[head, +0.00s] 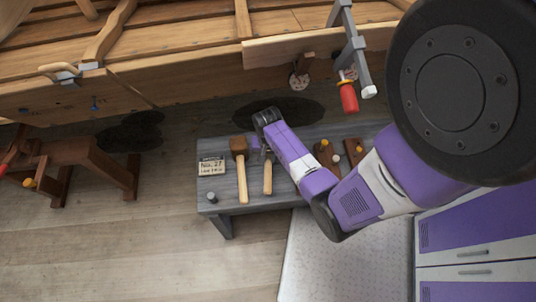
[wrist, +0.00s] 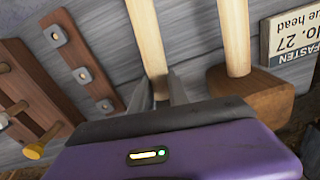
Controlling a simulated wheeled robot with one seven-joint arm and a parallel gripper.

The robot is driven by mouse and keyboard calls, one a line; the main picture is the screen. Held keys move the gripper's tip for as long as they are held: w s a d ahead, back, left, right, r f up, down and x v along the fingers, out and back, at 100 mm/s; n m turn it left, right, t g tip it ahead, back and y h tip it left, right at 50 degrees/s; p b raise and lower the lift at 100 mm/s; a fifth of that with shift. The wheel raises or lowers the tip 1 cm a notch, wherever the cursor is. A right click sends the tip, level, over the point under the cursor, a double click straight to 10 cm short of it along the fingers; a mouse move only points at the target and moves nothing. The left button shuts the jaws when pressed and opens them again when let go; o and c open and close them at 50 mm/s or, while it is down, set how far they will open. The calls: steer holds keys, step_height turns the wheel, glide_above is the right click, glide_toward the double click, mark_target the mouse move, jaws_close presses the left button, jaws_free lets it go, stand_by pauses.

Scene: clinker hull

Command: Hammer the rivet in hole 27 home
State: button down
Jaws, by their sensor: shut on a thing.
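My gripper (wrist: 157,92) is low over the grey bench, its two fingers closed around the light wooden handle (wrist: 147,32) of a hammer. That handle also shows in the head view (head: 267,178); the hammer's head is hidden by my gripper. A small blue pin (head: 95,103) sticks out of the hull's lower plank in the head view, far to the left of my gripper. No hole number can be read beside it. A card (head: 211,167) on the bench reads No. 27; it also shows in the wrist view (wrist: 291,35), with "FASTEN" and "head" legible.
A wooden mallet (head: 239,150) lies beside the held handle. Dark wooden strips (wrist: 78,58) with metal pieces and pegs lie on the other side. A red-handled clamp (head: 348,97) and a sawhorse (head: 90,160) stand near.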

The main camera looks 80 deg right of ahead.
steer(key=shift+r+p, duration=0.7)
steer(key=shift+p, duration=0.15)
stand_by(0.7)
step_height(320, 180, up, 8)
steer(key=p, duration=0.8)
steer(key=c, duration=1.9)
jaws_free()
steer(key=shift+f, duration=0.1)
jaws_close()
